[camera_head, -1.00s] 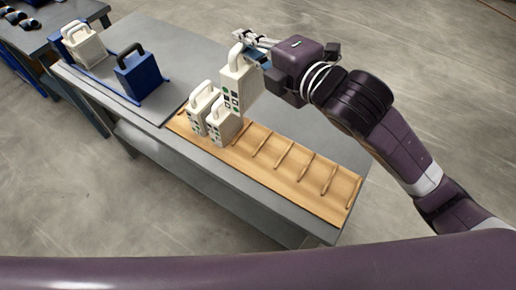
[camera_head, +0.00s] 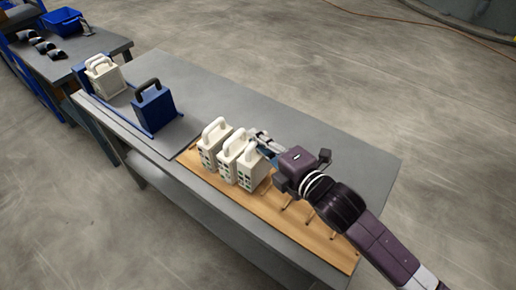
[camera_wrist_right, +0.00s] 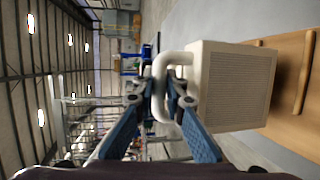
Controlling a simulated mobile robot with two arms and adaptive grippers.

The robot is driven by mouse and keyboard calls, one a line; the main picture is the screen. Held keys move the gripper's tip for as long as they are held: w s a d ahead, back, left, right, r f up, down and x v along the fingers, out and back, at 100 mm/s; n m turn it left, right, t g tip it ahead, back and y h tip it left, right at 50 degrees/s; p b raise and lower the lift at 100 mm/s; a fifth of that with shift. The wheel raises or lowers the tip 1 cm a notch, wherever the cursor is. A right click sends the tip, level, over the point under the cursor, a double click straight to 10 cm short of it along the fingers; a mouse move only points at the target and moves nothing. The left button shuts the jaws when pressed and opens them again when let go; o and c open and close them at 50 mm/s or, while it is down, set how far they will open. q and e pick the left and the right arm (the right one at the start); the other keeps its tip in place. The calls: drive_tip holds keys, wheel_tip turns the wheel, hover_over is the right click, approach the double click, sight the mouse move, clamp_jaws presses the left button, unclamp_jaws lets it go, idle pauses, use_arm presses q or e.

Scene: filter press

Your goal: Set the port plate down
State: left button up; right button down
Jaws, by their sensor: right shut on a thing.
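My right gripper (camera_head: 259,139) is shut on the handle of a white port plate (camera_head: 252,172); the wrist view shows the fingers (camera_wrist_right: 168,95) around the loop handle of this plate (camera_wrist_right: 232,85). The plate is upright at the wooden rack board (camera_head: 305,232), the rightmost of three similar white plates. Whether its underside touches the board is hard to tell. The other two white plates, the left one (camera_head: 207,150) and the middle one (camera_head: 226,168), stand upright close beside it. My left gripper is out of view.
The board's right part has bare wooden bars, partly under my right arm. At the table's left, a blue plate (camera_head: 154,110) and a white plate (camera_head: 103,80) stand in a blue-railed frame. The grey tabletop (camera_head: 320,140) behind the board is clear.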

drive_tip(key=shift+f, duration=1.7)
drive_tip(key=c, duration=2)
unclamp_jaws()
drive_tip(key=shift+f, duration=0.1)
drive_tip(key=shift+s+d, duration=0.15)
drive_tip(key=shift+s, duration=0.15)
drive_tip(key=shift+b+v, duration=0.95)
drive_tip(key=shift+v, duration=4.8)
